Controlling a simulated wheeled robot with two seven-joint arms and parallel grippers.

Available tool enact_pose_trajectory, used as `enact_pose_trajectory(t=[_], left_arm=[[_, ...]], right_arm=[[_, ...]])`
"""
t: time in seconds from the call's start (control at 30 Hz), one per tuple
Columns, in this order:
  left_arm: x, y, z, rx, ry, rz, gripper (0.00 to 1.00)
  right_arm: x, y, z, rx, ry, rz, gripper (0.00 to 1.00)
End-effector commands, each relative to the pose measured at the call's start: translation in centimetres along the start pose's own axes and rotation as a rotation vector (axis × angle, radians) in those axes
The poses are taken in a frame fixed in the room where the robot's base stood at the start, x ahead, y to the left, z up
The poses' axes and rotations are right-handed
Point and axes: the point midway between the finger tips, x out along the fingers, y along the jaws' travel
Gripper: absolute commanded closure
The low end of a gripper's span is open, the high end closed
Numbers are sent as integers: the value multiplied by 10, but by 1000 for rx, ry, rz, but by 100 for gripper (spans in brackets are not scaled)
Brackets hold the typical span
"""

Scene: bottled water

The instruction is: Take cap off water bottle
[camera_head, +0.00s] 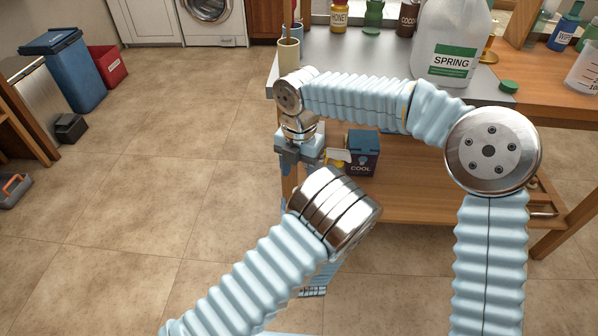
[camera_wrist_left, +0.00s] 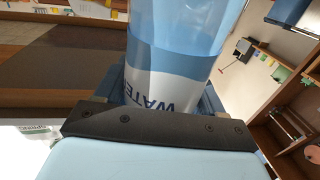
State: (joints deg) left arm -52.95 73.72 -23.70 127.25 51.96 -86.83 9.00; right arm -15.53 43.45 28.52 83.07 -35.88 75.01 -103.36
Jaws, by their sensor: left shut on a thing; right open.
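The water bottle (camera_wrist_left: 180,35) fills the middle of the left wrist view, with a blue and white label reading WATER. My left gripper (camera_wrist_left: 155,100) is shut on it, with fingers on both sides of the label. The bottle's cap is not visible in either view. In the head view my left wrist hides most of the left gripper, and I cannot make out the held bottle. My right gripper (camera_head: 300,155) is open and points down near the table's left front corner, above and behind my left wrist. Whether anything is between its fingers is unclear.
A large SPRING jug (camera_head: 453,45) stands on the table (camera_head: 350,55), with a green lid (camera_head: 508,87) beside it. A beige cup (camera_head: 289,52) stands at the left corner. A blue COOL box (camera_head: 363,155) sits on the lower shelf (camera_head: 430,195).

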Motion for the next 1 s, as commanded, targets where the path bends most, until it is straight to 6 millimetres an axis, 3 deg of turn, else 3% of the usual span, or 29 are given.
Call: enact_pose_trajectory(t=[0.17,0.5,0.7,0.83,1.0], left_arm=[[0,0,-1,-1,2,0,100],[0,0,-1,-1,2,0,100],[0,0,-1,0,2,0,100],[0,0,-1,-1,2,0,100],[0,0,-1,-1,2,0,100]], right_arm=[[-2,0,-3,301,1,-13,43],[-14,-2,-6,1407,-11,-30,43],[-25,-3,-7,1977,-10,-21,43],[-30,-3,-6,2213,-4,-15,43],[-29,-4,-6,2349,0,-14,43]])
